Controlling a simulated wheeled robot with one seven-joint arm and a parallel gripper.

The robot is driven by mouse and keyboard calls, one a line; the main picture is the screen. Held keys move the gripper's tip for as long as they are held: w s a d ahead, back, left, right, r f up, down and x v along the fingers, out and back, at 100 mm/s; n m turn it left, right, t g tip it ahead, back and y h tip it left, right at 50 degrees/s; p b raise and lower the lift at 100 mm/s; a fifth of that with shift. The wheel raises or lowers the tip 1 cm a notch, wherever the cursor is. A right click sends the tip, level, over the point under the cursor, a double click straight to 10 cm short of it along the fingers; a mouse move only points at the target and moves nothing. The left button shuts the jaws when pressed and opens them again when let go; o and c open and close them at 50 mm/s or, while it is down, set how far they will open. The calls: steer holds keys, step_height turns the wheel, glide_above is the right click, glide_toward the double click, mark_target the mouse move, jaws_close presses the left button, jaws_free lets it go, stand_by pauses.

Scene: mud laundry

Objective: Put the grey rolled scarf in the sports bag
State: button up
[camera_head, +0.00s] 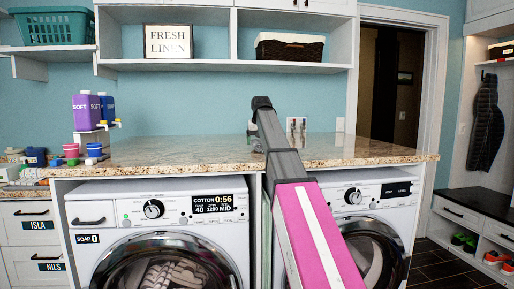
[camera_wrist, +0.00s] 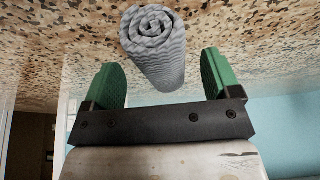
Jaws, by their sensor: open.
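The grey rolled scarf (camera_wrist: 158,50) shows in the wrist view as a ribbed roll with its spiral end facing the camera. It lies on the speckled stone counter (camera_wrist: 260,45). My gripper (camera_wrist: 160,60) is open, with one green finger on each side of the scarf's line. The roll appears just beyond and between the fingers, with gaps on both sides and no clear contact. In the head view my arm reaches over the counter (camera_head: 190,150) and hides most of my gripper and the scarf. I see no sports bag in either view.
Two washing machines (camera_head: 150,212) stand under the counter. Purple and blue bottles (camera_head: 87,112) and small cups stand at the left. A shelf above holds a sign (camera_head: 168,41) and a dark basket (camera_head: 289,47). The counter left of my arm is clear.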

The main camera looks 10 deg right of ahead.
steer(key=x, duration=0.2)
steer(key=shift+w+f, duration=0.15)
steer(key=shift+f, duration=0.15)
steer(key=c, duration=1.1)
steer(key=shift+r, duration=0.1)
